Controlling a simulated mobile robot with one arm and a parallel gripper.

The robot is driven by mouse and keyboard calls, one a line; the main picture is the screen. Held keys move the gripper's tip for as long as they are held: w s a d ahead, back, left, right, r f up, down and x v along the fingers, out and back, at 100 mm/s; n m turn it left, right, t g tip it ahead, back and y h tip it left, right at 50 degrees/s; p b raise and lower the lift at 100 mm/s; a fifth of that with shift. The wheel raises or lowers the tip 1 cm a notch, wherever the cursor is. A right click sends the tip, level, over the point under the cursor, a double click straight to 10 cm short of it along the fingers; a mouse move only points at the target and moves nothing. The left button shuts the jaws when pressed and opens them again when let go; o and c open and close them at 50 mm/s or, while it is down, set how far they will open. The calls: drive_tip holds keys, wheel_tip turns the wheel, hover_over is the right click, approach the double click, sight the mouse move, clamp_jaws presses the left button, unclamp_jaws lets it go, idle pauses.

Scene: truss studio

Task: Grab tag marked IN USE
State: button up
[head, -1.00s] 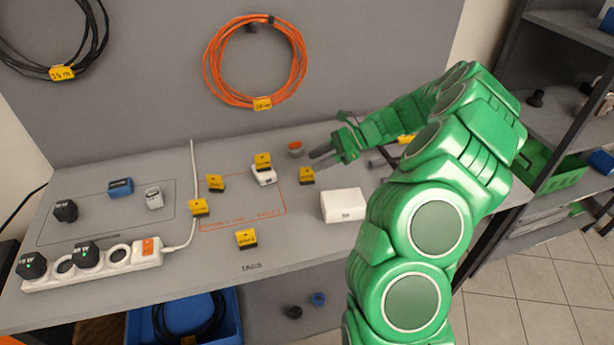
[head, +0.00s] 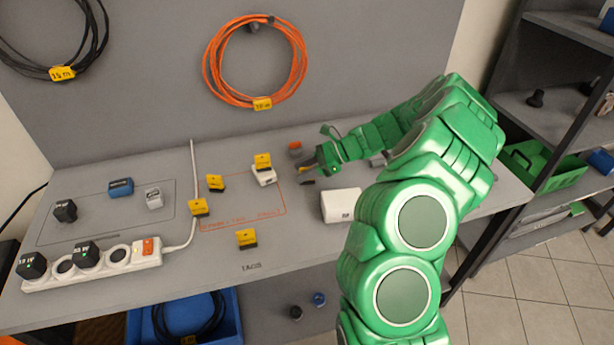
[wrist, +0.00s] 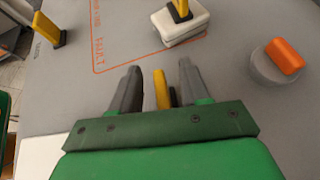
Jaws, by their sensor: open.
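A yellow tag (wrist: 161,90) on a dark base stands between the two fingers of my gripper (wrist: 158,78) in the wrist view. The fingers are open, with a visible gap on each side of the tag. Its lettering cannot be read from here. In the head view my gripper (head: 308,173) is low over the table, right of the orange outlined area, and mostly hides this tag. Other yellow tags stand nearby: one on a white block (head: 263,160), others at the left of the outline (head: 216,183), (head: 198,207) and near the front (head: 246,238). Their lettering is unclear.
A grey round piece with an orange top (wrist: 281,62) stands close to my gripper's right in the wrist view. A white box (head: 341,205) sits in front of my arm. A power strip (head: 95,268) lies at the left. The table's middle front is fairly clear.

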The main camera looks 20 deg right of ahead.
drive_tip(key=shift+w+a+f, duration=0.1)
drive_tip(key=shift+a+f, duration=0.15)
drive_tip(key=shift+a, duration=0.1)
drive_tip(key=shift+c, duration=0.3)
clamp_jaws()
